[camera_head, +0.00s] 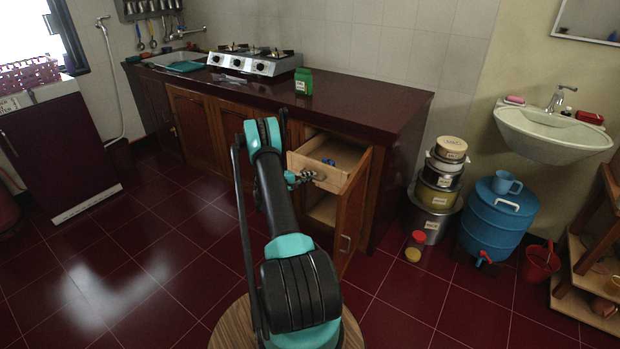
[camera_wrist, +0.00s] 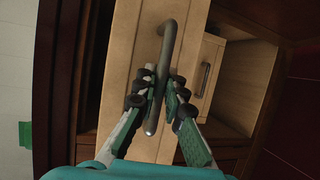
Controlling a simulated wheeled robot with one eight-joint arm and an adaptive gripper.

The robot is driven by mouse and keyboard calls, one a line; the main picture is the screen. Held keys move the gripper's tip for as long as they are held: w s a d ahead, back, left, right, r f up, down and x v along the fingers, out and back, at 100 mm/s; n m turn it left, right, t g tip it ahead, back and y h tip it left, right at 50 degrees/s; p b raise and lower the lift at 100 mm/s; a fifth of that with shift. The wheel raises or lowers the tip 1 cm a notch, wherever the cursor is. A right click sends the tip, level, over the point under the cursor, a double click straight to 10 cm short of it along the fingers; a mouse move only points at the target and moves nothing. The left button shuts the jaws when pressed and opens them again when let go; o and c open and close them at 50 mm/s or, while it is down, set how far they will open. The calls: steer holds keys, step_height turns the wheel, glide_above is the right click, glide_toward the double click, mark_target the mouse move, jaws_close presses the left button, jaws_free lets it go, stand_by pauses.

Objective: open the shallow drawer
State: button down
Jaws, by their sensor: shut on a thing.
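The wooden shallow drawer (camera_head: 330,152) stands pulled out from under the dark red counter, with a small blue thing inside. In the wrist view its pale front (camera_wrist: 125,55) fills the upper middle, and its grey bar handle (camera_wrist: 168,45) runs down between my fingers. My gripper (camera_head: 303,177) is at the drawer's front, and in the wrist view my gripper (camera_wrist: 158,98) is closed around the lower part of the handle. In the head view the handle is small and partly hidden by my fingers.
A cabinet door (camera_head: 350,225) stands open below the drawer. Stacked pots (camera_head: 437,190) and a blue water drum (camera_head: 497,222) stand right of the counter. A stove (camera_head: 253,62) and a green jar (camera_head: 303,81) are on the counter. The red tiled floor at left is clear.

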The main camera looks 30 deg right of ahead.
steer(key=c, duration=1.9)
jaws_free()
steer(key=shift+o, duration=0.2)
steer(key=a+r, duration=0.2)
steer(key=a, duration=1)
steer(key=shift+w, duration=0.1)
steer(key=shift+r, duration=0.1)
